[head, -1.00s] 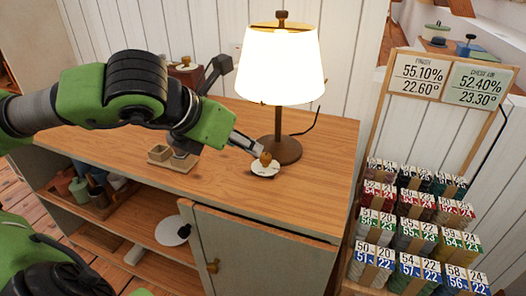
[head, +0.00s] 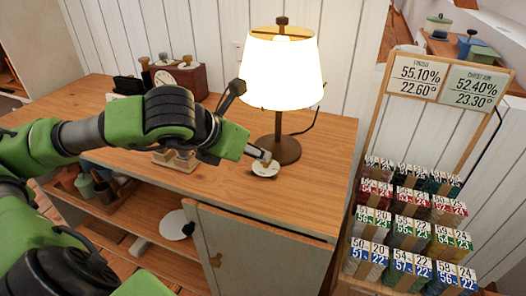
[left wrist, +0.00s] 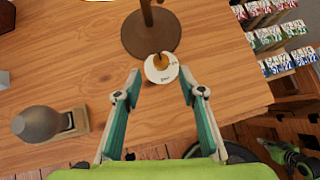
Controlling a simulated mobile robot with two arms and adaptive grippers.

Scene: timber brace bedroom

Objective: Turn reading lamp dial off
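The reading lamp (head: 281,72) stands lit on the wooden cabinet, with a white shade and a dark round base (head: 284,150). Its dial (head: 265,170) is a white disc in front of the base. In the left wrist view the dial (left wrist: 155,73) shows a brass-coloured knob (left wrist: 162,61). My left gripper (head: 262,156) is at the dial and hides most of the knob in the head view. In the left wrist view its two fingers (left wrist: 160,76) are open on either side of the dial, with a gap around the knob.
A wooden clock (head: 180,80) stands at the back of the cabinet top (head: 325,150). A small wooden holder (head: 175,160) sits left of the lamp, partly behind my arm. A rack of colourful tagged bundles (head: 410,215) stands right of the cabinet.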

